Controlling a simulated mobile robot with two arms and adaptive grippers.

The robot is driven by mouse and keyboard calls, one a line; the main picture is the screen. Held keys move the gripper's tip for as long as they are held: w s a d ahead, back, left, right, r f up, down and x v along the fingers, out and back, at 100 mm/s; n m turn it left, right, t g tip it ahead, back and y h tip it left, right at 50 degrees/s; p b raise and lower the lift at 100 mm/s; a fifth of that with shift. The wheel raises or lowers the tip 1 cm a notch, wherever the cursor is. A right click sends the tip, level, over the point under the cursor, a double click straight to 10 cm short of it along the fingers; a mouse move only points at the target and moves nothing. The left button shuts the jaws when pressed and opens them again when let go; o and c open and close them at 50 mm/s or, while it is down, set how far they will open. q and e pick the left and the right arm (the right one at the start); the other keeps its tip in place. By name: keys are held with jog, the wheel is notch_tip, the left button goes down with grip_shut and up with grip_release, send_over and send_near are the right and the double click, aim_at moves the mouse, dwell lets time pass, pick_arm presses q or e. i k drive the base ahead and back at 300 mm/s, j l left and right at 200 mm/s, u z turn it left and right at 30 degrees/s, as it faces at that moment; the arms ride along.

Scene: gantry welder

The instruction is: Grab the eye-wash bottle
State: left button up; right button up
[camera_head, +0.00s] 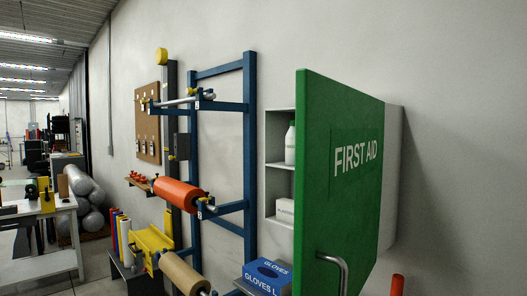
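A white bottle (290,143), likely the eye-wash bottle, stands upright on the upper shelf of the wall-mounted first aid cabinet (275,107). The green cabinet door (345,200), marked FIRST AID, stands open toward me and covers the cabinet's right part. The bottle's left side and cap show beside the door's edge; its label is too small to read. Neither of my grippers is in view.
A white box (285,210) sits on the cabinet's lower shelf. A metal handle (335,268) sticks out from the door. A blue gloves box (266,277) lies below the cabinet. A blue rack (250,150) with an orange roll (178,194) stands left of it.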

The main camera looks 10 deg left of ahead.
aim_at(290, 138)
jog(key=i+j+z, duration=0.15)
jog(key=j, duration=0.35)
jog(key=j+z, duration=0.2)
jog(key=j, duration=0.3)
jog(key=i+j, duration=0.15)
jog(key=j, duration=0.2)
jog(key=i+j+z, duration=0.1)
jog(key=j, duration=0.2)
